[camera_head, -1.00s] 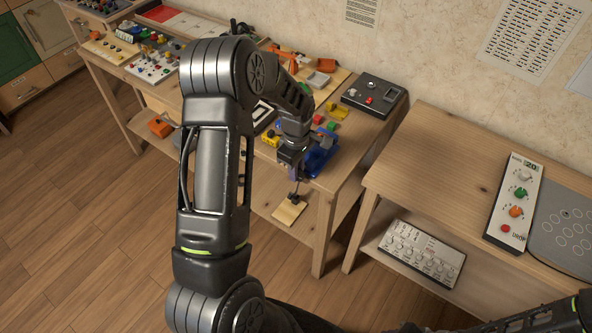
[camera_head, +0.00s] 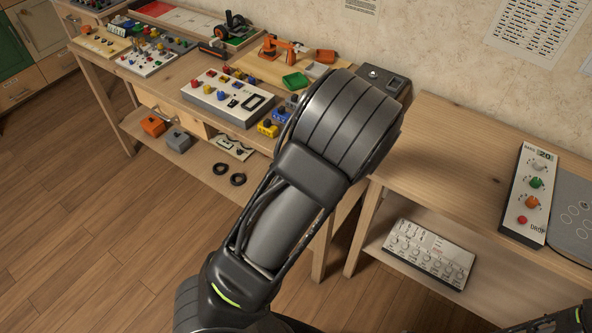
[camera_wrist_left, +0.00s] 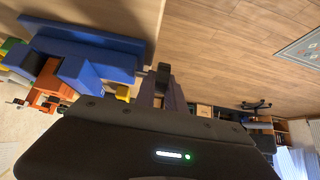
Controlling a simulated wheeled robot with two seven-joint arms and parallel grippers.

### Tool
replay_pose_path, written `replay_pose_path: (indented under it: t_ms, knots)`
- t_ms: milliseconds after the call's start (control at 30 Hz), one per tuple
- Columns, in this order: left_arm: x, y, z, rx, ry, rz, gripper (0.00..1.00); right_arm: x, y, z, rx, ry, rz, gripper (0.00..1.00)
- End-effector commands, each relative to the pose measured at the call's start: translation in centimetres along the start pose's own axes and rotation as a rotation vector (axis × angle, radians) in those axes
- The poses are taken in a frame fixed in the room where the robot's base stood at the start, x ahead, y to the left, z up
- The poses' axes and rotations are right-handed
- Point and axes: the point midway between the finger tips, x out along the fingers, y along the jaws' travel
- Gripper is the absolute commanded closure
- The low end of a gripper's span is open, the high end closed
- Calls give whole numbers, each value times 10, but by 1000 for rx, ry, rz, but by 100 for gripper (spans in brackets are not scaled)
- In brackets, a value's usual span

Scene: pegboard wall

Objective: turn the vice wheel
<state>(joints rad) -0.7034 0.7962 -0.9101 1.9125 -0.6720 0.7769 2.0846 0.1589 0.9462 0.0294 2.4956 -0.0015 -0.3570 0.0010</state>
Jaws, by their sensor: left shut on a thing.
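The blue vice (camera_wrist_left: 85,55) fills the left part of the left wrist view, at the edge of the wooden bench. My left gripper (camera_wrist_left: 165,88) is beside it, its fingers shut on a small dark piece at the vice's end, which appears to be the vice wheel (camera_wrist_left: 163,74). The wheel is mostly hidden by the fingers. My right gripper is out of view.
A second table (camera_head: 440,160) stands to the right.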

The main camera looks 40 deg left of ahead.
Motion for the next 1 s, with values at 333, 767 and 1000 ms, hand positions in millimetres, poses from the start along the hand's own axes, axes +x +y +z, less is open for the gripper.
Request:
replay_pose_path:
  t_ms: [333,767,1000]
  knots:
    - [4,2,11,2,337,8,100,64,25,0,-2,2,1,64]
    - [3,2,15,1,705,6,100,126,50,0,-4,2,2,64]
    - [1,1,14,1,815,5,100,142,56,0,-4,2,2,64]
